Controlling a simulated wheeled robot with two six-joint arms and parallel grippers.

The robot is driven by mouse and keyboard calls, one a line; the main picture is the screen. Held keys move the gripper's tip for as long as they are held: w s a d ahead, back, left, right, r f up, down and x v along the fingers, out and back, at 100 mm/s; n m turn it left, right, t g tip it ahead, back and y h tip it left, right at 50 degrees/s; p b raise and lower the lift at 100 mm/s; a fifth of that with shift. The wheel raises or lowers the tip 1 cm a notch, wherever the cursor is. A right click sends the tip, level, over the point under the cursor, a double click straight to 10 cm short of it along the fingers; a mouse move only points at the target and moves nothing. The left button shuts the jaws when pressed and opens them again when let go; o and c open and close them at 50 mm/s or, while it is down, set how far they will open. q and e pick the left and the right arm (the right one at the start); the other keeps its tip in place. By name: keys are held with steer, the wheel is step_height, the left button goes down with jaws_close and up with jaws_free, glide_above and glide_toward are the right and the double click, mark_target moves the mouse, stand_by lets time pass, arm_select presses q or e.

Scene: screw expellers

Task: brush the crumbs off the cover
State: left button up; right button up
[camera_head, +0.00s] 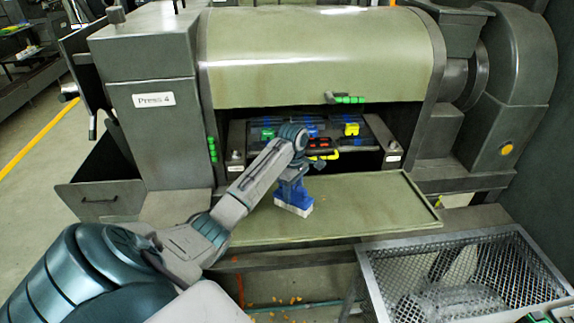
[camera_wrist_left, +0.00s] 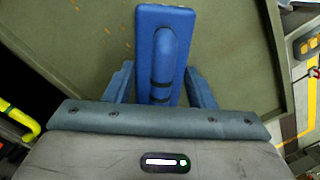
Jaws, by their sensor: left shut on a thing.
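The cover (camera_head: 375,208) is a flat olive-green panel lying open in front of the press opening; it also fills much of the left wrist view (camera_wrist_left: 235,65). A few small orange crumbs (camera_wrist_left: 106,30) lie on it, at the upper left of the left wrist view. My left gripper (camera_head: 292,180) is shut on the handle of a blue brush (camera_head: 296,196) with pale bristles, which also shows in the left wrist view (camera_wrist_left: 181,20). The bristles point down at the cover near its middle; I cannot tell whether they touch. My right gripper is not in view.
The press (camera_head: 320,55) stands behind the cover, its dark opening holding blue, green, red and yellow parts. A wire-mesh basket (camera_head: 470,270) stands at the lower right. An open bin (camera_head: 100,195) is at the left. Orange crumbs (camera_head: 285,301) lie below the cover's front edge.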

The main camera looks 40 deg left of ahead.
mark_target(310, 197)
arm_select(q)
steer(key=shift+w+d+f, duration=0.1)
steer(key=shift+w+d, duration=1.65)
steer(key=shift+w, duration=0.3)
steer(key=shift+w+d, duration=1.4)
steer(key=shift+w, duration=0.25)
steer(key=shift+w+d, duration=0.9)
steer(key=shift+d, duration=0.05)
steer(key=shift+s+d, duration=0.5)
steer(key=shift+s, duration=0.1)
steer(key=shift+s+a+r, duration=0.25)
steer(key=shift+s+a, duration=1)
steer(key=shift+s, duration=0.05)
steer(key=shift+s+a+f, duration=0.15)
steer(key=shift+s+a, duration=0.9)
steer(key=shift+s, duration=0.25)
steer(key=shift+s+a, duration=1.3)
steer(key=shift+s, duration=0.15)
steer(key=shift+s+a, duration=0.5)
steer(key=shift+s, duration=0.2)
steer(key=shift+s+a, duration=0.5)
steer(key=shift+s, duration=0.2)
steer(key=shift+s+a, duration=1.15)
steer(key=shift+s, duration=0.1)
steer(key=shift+w, duration=0.1)
